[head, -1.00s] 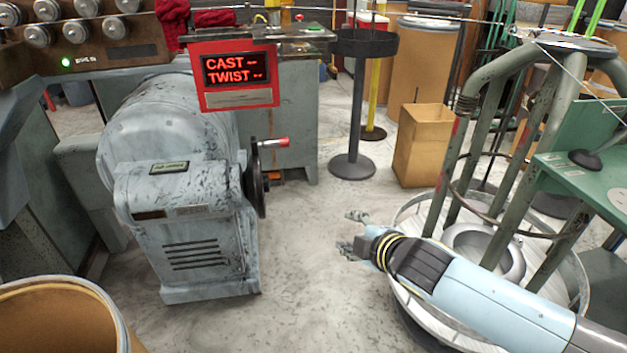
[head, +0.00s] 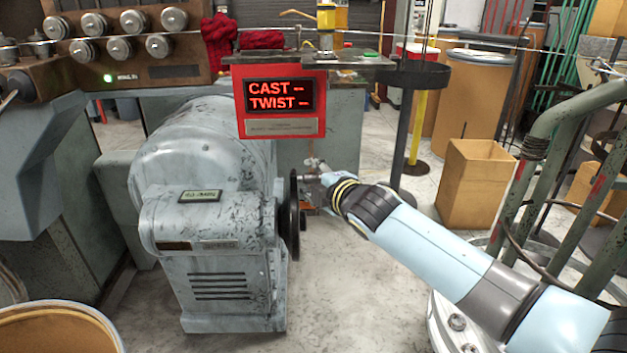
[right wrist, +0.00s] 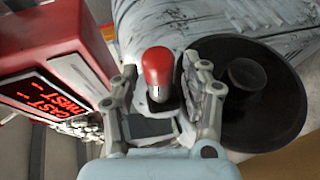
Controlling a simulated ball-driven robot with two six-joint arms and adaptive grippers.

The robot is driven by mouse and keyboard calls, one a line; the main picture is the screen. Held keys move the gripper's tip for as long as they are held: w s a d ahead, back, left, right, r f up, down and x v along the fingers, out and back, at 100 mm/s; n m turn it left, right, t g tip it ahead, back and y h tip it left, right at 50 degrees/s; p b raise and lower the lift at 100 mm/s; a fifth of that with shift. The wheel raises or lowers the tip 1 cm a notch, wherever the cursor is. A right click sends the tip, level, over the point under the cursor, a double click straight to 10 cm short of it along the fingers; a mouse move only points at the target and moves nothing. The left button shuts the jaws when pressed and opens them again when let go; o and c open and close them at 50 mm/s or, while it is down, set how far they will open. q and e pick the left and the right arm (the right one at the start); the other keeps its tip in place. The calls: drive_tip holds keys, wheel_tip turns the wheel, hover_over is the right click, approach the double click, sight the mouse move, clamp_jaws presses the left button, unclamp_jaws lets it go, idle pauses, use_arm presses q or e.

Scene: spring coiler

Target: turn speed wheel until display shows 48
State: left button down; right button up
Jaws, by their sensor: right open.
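The speed wheel (head: 294,217) is a dark disc on the right side of the grey machine, seen nearly edge-on in the head view. In the right wrist view the black wheel (right wrist: 247,95) shows broadly, with a red-tipped crank handle (right wrist: 157,70). My right gripper (head: 316,166) is at the wheel's upper right edge. In the wrist view its open fingers (right wrist: 163,88) stand on either side of the handle; I cannot tell whether they touch it. A small display (head: 200,196) sits on the machine's front housing; its digits are too small to read. My left gripper is out of view.
A red sign (head: 281,100) reading CAST and TWIST hangs above the wheel. A cardboard box (head: 478,185) and a post (head: 402,130) stand behind my right arm. A round bin (head: 55,330) is at front left.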

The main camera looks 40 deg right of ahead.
clamp_jaws()
idle(0.3)
drive_tip(key=shift+f, duration=0.1)
